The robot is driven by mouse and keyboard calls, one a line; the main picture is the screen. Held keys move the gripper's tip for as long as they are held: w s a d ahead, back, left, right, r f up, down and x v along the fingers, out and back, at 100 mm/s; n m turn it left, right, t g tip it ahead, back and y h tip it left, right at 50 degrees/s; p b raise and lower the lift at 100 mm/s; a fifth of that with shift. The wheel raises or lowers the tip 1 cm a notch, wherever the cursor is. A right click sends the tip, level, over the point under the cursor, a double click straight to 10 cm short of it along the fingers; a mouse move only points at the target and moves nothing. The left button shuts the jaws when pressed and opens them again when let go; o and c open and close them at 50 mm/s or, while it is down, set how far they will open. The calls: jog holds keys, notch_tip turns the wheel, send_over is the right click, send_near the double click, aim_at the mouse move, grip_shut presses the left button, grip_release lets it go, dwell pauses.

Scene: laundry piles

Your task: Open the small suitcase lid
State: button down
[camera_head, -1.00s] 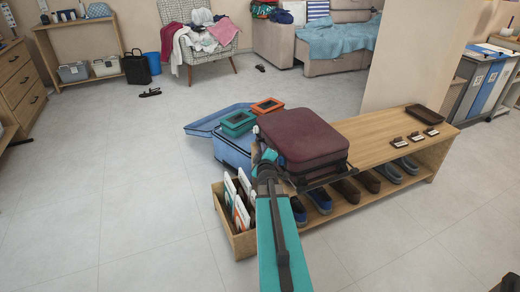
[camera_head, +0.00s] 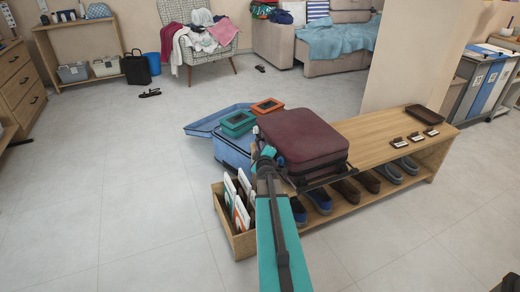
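A maroon suitcase (camera_head: 302,137) lies flat on the left end of the wooden bench, with its lid shut. My gripper (camera_head: 257,132) is at the suitcase's left side, at the end of my teal arm. It is small and mostly hidden behind my wrist, so I cannot tell whether its fingers are open or touch the suitcase. A larger blue suitcase (camera_head: 231,154) stands open on the floor behind and to the left, with its lid (camera_head: 205,122) folded back.
A teal case (camera_head: 238,122) and an orange case (camera_head: 267,105) are at the blue suitcase. A wooden box (camera_head: 240,243) with upright folders stands by the bench (camera_head: 385,130). Shoes line its lower shelf; a dark tray (camera_head: 424,115) is on top.

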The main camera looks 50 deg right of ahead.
jog(key=shift+s+a, duration=0.1)
jog(key=shift+a, duration=0.2)
jog(key=shift+d+f, duration=0.1)
jog(key=shift+d, duration=0.1)
jog(key=shift+d+r+p, duration=0.1)
jog(key=shift+r+p, duration=0.15)
jog(key=shift+p, duration=0.15)
